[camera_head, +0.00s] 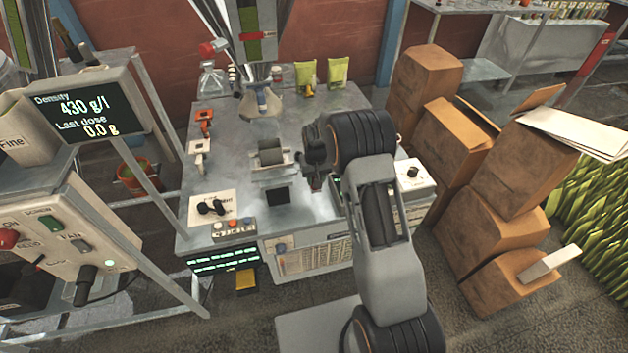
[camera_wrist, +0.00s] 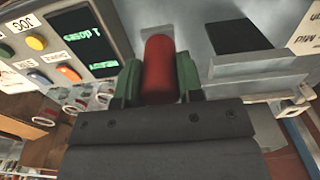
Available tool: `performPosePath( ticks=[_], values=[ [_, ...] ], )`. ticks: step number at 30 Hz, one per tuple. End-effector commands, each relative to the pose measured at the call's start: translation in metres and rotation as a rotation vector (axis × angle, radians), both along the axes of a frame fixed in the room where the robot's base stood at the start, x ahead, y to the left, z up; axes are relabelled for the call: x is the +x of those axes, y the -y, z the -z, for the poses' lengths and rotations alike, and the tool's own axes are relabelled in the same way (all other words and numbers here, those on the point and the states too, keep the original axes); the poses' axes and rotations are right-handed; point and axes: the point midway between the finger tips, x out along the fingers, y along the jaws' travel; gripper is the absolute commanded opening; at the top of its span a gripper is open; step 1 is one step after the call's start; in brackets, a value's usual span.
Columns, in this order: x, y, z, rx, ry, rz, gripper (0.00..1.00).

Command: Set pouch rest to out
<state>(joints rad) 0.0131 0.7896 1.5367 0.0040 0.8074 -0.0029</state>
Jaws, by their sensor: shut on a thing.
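In the wrist view, my gripper (camera_wrist: 160,85) has its green-padded fingers on both sides of a red cylindrical handle (camera_wrist: 160,70) and is shut on it. In the head view, my gripper (camera_head: 316,182) is dark and reaches down just right of a grey metal ledge (camera_head: 272,176). This ledge seems to be the pouch rest, and it also shows in the wrist view (camera_wrist: 260,64), right of the red handle. How the handle joins the ledge is hidden by my gripper. I cannot tell from these frames whether the rest is in or out.
A panel with a lit display and coloured buttons (camera_wrist: 38,43) is close beside my gripper. A grey roller unit (camera_head: 270,155) stands behind the ledge. Two green pouches (camera_head: 338,72) stand at the back. Cardboard boxes (camera_head: 480,215) are stacked on the right.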

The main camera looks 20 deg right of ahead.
Motion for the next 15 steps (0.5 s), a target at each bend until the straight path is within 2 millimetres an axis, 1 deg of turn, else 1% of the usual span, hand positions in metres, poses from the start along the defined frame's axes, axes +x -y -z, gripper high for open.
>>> performPosePath(
  ticks=[1,8,9,15],
  values=[
    [-0.003,0.0021,0.0011,-0.003,-0.011,0.002,0.0],
    [-0.0044,-0.0023,0.0019,-0.005,-0.016,-0.008,0.0],
    [-0.0045,-0.0027,0.0019,-0.005,-0.017,-0.009,0.38],
    [-0.0033,-0.0066,0.0016,-0.004,-0.012,-0.015,0.57]
  ],
)
